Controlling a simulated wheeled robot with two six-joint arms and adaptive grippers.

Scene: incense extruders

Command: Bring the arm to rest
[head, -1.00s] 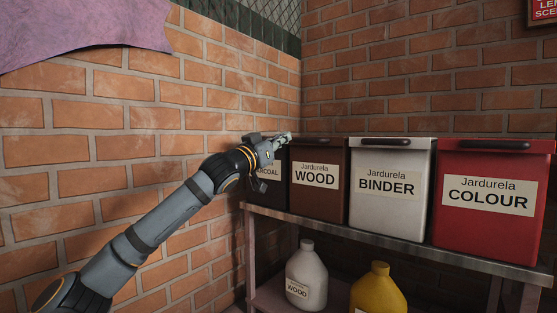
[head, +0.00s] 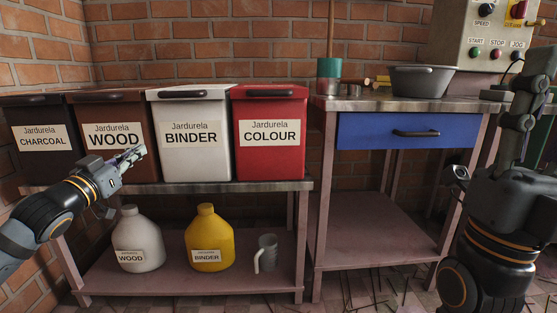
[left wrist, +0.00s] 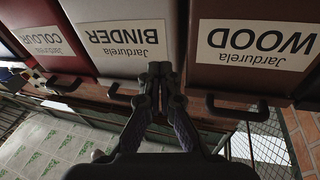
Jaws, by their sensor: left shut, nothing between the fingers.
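My left gripper (head: 132,158) is shut and empty. In the head view it is in front of the brown WOOD bin (head: 97,110), near its edge with the white BINDER bin (head: 160,112). In the left wrist view the closed fingers (left wrist: 159,70) point at the upside-down bin fronts, over the BINDER bin (left wrist: 103,20), with the WOOD bin (left wrist: 210,75) to the right. My right arm (head: 500,210) stands folded upright at the right edge of the head view.
The black CHARCOAL bin (head: 35,115) and red COLOUR bin (head: 272,160) share the shelf top. Below stand a white bottle (head: 140,230), a yellow bottle (head: 208,235) and a grey mug (head: 267,250). A workbench with a blue drawer (head: 370,130) holds a grey basin (head: 420,82).

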